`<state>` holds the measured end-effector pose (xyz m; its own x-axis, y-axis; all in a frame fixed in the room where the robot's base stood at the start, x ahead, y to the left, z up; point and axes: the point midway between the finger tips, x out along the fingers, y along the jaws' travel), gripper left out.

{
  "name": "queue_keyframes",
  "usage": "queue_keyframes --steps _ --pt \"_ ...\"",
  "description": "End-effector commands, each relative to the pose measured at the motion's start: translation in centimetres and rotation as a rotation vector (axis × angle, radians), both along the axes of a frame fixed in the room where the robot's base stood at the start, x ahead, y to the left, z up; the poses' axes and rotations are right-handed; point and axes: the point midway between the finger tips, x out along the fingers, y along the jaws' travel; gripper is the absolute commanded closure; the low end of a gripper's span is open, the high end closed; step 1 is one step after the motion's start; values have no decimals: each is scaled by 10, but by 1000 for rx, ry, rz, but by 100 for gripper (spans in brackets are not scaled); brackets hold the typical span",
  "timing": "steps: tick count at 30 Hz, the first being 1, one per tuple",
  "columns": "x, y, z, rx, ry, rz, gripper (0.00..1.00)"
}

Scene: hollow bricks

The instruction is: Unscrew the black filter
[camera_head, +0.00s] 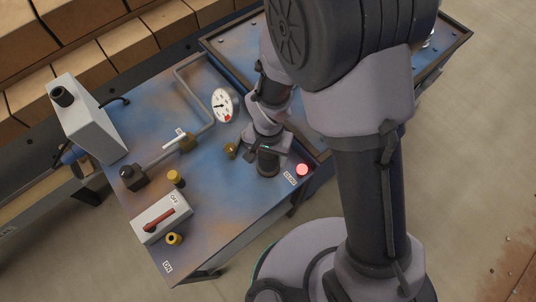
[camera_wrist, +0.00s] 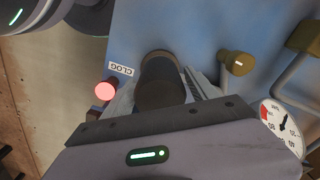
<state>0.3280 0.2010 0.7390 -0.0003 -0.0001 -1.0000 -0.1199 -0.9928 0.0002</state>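The black filter (camera_wrist: 162,82) is a dark upright cylinder on the blue panel, in the middle of the wrist view. In the head view the filter (camera_head: 268,165) stands near the panel's right edge, under my gripper (camera_head: 267,150). In the wrist view my gripper (camera_wrist: 162,92) has one grey finger on each side of the filter, with no clear gap seen. The filter is still upright at the panel. Its base is partly hidden by my fingers and wrist.
A lit red lamp (camera_head: 302,169) by a CLOG label is right of the filter. A yellow-brown knob (camera_head: 231,150) and a gauge (camera_head: 223,105) are close by. A grey box with a red lever (camera_head: 160,217) and yellow fittings (camera_head: 175,177) stand farther left.

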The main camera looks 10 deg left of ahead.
Motion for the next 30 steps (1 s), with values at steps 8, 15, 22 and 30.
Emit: queue_keyframes --steps 8,15,22,30 --pt "0 0 0 0 0 -3 21" --pt "1 0 31 2 -2 -4 21" --pt "1 1 106 2 -3 -3 21" --pt "0 0 167 1 -2 -3 21"
